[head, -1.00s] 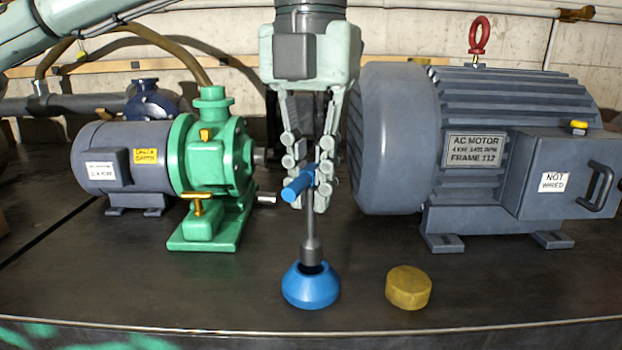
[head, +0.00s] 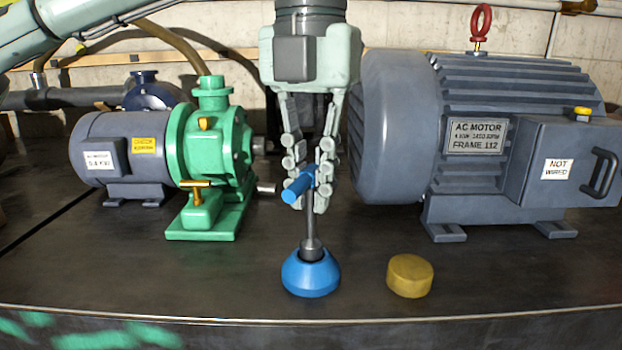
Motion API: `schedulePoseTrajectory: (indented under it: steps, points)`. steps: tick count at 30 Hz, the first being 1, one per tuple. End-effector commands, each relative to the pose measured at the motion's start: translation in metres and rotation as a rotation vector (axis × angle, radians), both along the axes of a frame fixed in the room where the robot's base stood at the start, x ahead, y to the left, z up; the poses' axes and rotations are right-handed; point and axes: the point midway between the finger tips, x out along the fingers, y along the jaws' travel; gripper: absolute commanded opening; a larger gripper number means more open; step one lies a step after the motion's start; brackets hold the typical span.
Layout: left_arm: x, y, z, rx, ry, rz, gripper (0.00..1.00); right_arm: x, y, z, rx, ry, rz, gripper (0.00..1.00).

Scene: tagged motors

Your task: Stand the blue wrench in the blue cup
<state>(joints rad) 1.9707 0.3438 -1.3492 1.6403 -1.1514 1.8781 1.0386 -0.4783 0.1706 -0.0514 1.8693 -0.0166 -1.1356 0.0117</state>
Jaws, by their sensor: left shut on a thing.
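The blue wrench has a blue cross handle (head: 299,188), a grey shaft (head: 314,222) and a dark socket end (head: 312,249). It is upright, with its socket end at the mouth of the blue cup (head: 311,278). The socket's lower tip is hidden behind the cup's front rim, so how deep it sits cannot be told. My left gripper (head: 309,190) points down above the cup and is shut on the wrench's blue handle. My right gripper is not in view.
A yellow round block (head: 410,276) lies right of the cup. A green pump (head: 212,160) with a small grey motor (head: 120,155) stands left. A large grey AC motor (head: 400,135) stands close on the right. The table's front edge (head: 310,321) is near the cup.

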Motion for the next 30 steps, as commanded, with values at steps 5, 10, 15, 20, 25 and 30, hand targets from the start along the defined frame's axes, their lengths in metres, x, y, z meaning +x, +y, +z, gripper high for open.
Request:
schedulePoseTrajectory:
  steps: [5,10,15,20,25,30]
  points:
    - [0.000,0.000,-0.005,-0.001,-0.001,0.000,0.00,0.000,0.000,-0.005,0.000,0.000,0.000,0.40]
    - [0.000,0.000,-0.009,0.000,-0.001,0.000,0.00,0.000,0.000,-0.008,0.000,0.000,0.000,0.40]
    - [0.000,0.000,-0.014,0.000,-0.001,0.000,0.00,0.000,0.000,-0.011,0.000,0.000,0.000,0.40]
    - [0.000,0.000,-0.018,0.000,-0.001,0.000,0.00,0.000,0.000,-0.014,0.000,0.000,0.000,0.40]
    - [0.000,0.000,-0.019,0.000,-0.001,0.000,0.18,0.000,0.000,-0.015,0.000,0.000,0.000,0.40]
    - [0.000,0.000,-0.019,0.000,-0.001,0.000,0.36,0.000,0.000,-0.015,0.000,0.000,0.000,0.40]
